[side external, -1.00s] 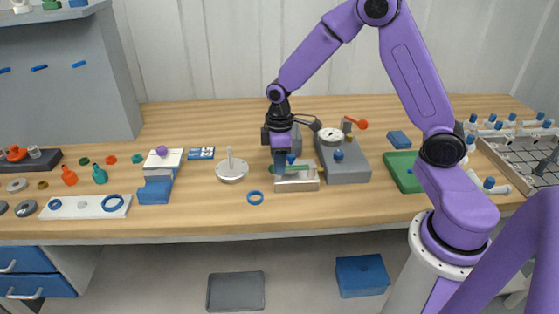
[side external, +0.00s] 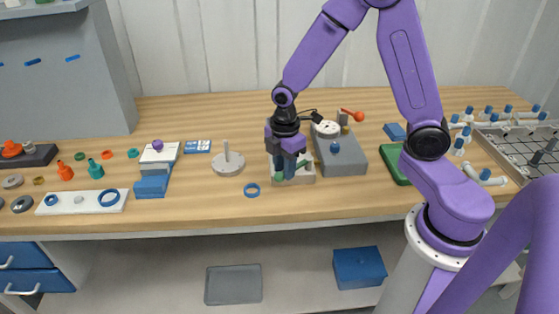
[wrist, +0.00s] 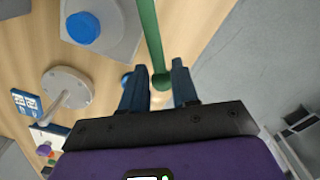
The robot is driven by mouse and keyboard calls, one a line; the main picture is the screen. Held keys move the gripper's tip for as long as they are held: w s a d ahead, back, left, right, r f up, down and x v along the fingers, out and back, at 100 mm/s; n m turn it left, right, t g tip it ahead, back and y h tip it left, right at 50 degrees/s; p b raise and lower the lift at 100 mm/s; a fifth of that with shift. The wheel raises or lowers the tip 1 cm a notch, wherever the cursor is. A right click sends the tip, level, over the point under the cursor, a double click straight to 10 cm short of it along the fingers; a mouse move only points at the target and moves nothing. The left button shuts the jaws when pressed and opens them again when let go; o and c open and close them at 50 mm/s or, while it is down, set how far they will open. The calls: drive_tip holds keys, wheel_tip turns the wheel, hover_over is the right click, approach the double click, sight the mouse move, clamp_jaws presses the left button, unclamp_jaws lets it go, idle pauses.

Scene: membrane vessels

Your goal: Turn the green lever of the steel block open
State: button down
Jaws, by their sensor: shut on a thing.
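The steel block (side external: 306,180) is a low pale block near the front middle of the table, partly hidden by my gripper in the side view. Its green lever (side external: 302,163) now lies slanted across the block. In the side view my gripper (side external: 289,172) points down over the block.
A grey block (side external: 345,160) with a gauge and a red-orange lever stands close on the right. A round base with a post (side external: 228,163) and a blue ring (side external: 251,190) lie to the left. A green tray (side external: 402,168) is further right.

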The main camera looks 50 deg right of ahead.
drive_tip(key=s+d+n, duration=0.2)
drive_tip(key=s+n, duration=0.5)
drive_tip(key=n, duration=0.3)
drive_tip(key=shift+s+d+n, duration=0.25)
drive_tip(key=shift+s+n, duration=0.05)
drive_tip(key=shift+n, duration=0.1)
idle(0.3)
drive_tip(key=c, duration=1.1)
unclamp_jaws()
drive_tip(key=shift+s, duration=0.1)
wheel_tip(320, 180, up, 18)
drive_tip(key=shift+f, duration=0.25)
